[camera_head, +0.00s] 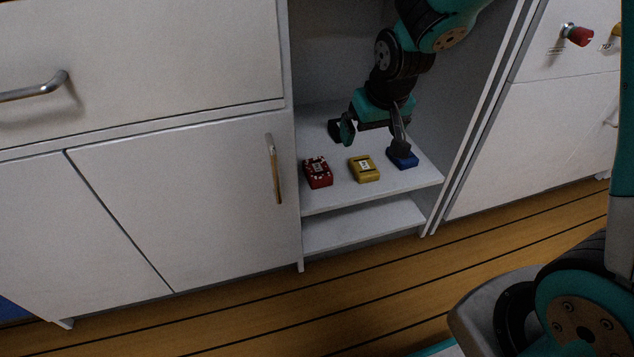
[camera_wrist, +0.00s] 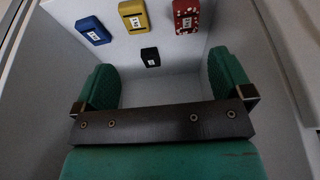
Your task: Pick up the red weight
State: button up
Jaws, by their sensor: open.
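The red weight (camera_head: 318,173) lies at the front left of the shelf in the head view, a small speckled block with a white label. It also shows at the upper right of the wrist view (camera_wrist: 186,15). My gripper (camera_head: 371,138) is open and empty above the shelf, to the right of the red weight and apart from it. In the wrist view its two green fingers (camera_wrist: 163,85) stand wide apart with nothing between them touching.
A yellow weight (camera_head: 364,170) lies right of the red one. A blue weight (camera_head: 402,159) is farther right, partly behind a finger. A black weight (camera_wrist: 150,57) sits farther back. The shelf (camera_head: 325,205) has cabinet walls on both sides; a lower shelf (camera_head: 360,225) is empty.

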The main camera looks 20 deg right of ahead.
send_near(317, 167)
jog(key=shift+t, duration=0.4)
jog(key=b+x, duration=0.2)
jog(key=b, duration=0.1)
jog(key=s+b+x, duration=0.1)
jog(key=b+x, duration=0.2)
jog(key=shift+d+f, duration=0.1)
jog(key=shift+f, duration=0.1)
jog(key=b+x, duration=0.5)
jog(key=x, duration=0.1)
jog(key=shift+f, duration=0.1)
grip_shut()
jog(key=shift+w+r, duration=0.1)
jog(key=shift+r, duration=0.3)
